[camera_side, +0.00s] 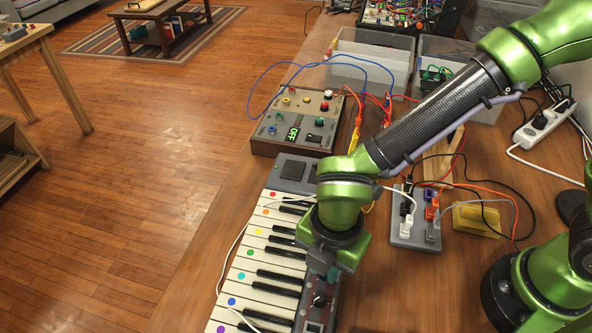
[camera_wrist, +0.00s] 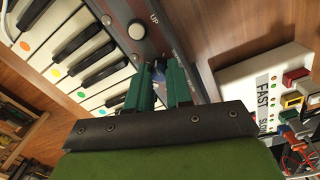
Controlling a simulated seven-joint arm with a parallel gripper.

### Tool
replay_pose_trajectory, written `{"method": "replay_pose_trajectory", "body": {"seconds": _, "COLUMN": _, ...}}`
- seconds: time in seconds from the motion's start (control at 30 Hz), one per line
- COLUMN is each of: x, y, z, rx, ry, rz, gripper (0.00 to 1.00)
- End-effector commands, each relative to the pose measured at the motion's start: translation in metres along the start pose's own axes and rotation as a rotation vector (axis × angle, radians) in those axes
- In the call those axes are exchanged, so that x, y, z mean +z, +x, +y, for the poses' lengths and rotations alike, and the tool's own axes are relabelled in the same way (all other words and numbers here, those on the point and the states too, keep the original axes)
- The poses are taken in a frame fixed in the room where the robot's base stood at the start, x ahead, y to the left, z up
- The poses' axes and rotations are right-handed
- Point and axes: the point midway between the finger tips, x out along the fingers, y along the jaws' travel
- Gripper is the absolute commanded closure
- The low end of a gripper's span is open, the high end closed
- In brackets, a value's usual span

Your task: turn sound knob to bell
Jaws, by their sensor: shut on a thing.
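The keyboard (camera_side: 263,262) lies along the table edge, with coloured dots on its white keys. It also shows at the upper left of the wrist view (camera_wrist: 62,52). My gripper (camera_wrist: 168,78) points down at its grey control panel (camera_wrist: 128,12), with its two green fingers close together. A small blue-grey thing (camera_wrist: 159,66) shows between the fingers, apparently the sound knob, mostly hidden. In the side view my gripper's body (camera_side: 338,256) covers that part of the panel. A black knob (camera_side: 320,298) sits on the panel just below it. I see no readable bell mark.
A pale round knob (camera_wrist: 137,31) stands by the word UP. A brown-sided box (camera_side: 298,122) with buttons and leads stands behind the keyboard. A grey power strip (camera_side: 410,226) with plugs, a yellow block (camera_side: 477,219) and loose cables lie to the right. Clear bins (camera_side: 368,66) stand behind.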

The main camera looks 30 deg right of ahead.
Motion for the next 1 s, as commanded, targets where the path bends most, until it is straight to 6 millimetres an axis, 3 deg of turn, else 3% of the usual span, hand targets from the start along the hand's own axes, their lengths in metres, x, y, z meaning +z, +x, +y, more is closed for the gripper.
{"method": "replay_pose_trajectory", "body": {"seconds": 1.0, "x": -0.0016, "y": -0.0012, "z": 0.001, "rx": 0.002, "ry": 0.962, "rz": -0.026, "gripper": 1.0}}
